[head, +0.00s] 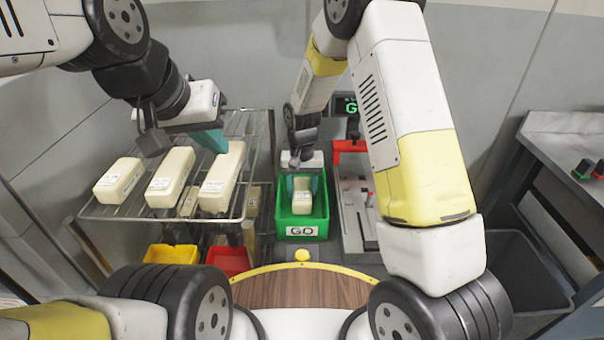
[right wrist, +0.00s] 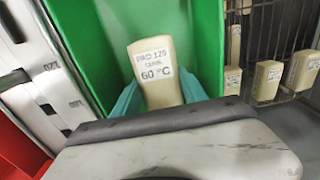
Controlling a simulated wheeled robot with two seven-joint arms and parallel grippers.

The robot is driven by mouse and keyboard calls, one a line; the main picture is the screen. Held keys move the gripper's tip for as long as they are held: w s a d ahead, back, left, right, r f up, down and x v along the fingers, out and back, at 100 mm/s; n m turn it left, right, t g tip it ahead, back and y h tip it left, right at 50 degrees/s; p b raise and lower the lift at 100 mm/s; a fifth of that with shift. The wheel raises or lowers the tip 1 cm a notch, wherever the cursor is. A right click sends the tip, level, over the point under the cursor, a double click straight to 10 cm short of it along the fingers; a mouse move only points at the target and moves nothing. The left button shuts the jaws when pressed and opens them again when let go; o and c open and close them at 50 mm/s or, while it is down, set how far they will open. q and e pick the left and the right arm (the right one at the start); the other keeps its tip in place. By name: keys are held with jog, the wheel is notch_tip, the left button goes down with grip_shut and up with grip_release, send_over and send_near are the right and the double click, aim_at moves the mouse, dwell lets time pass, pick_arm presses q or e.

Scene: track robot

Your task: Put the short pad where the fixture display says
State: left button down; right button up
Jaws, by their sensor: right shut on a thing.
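My right gripper (head: 301,190) is shut on a cream pad (head: 302,201), inside the green bin marked GO (head: 301,232). In the right wrist view the pad (right wrist: 152,62) sits between two teal fingers and its label reads PAD 120, CURE 60 °C. Green bin walls (right wrist: 205,40) stand around it; I cannot tell whether it touches the floor. The fixture display (head: 351,104) shows green letters starting with G, partly hidden by my right arm. My left gripper (head: 208,140) hangs over the wire rack; one teal finger shows, its opening unclear.
The wire rack (head: 130,212) holds a short pad (head: 119,180), a longer pad (head: 170,177) and another long pad (head: 222,177). More pads stand lower. Yellow (head: 172,254) and red (head: 228,261) bins are below. The fixture (head: 355,200) with a red clamp stands right of the green bin.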

jog(key=shift+f, duration=0.1)
jog(key=o, duration=1.3)
jog(key=shift+o, duration=0.2)
notch_tip(320, 180, up, 12)
notch_tip(320, 180, up, 8)
jog(key=t+y, duration=0.1)
send_over(302, 188)
jog(key=s+d, duration=0.3)
jog(key=d, duration=0.1)
jog(key=s+d+r+t, duration=0.1)
jog(key=s+d+r, duration=0.2)
jog(key=s, duration=0.3)
jog(key=s+d+r+t, duration=0.2)
jog(key=s+d+r, duration=0.1)
jog(key=s, duration=0.4)
jog(key=s+d+r+t+y, duration=0.1)
jog(key=s+d+r+t, duration=0.1)
jog(key=s+d+r, duration=0.2)
jog(key=shift+s+r+n, duration=0.3)
jog(key=shift+s+r, duration=0.05)
jog(key=shift+s, duration=0.8)
jog(key=shift+d, duration=0.1)
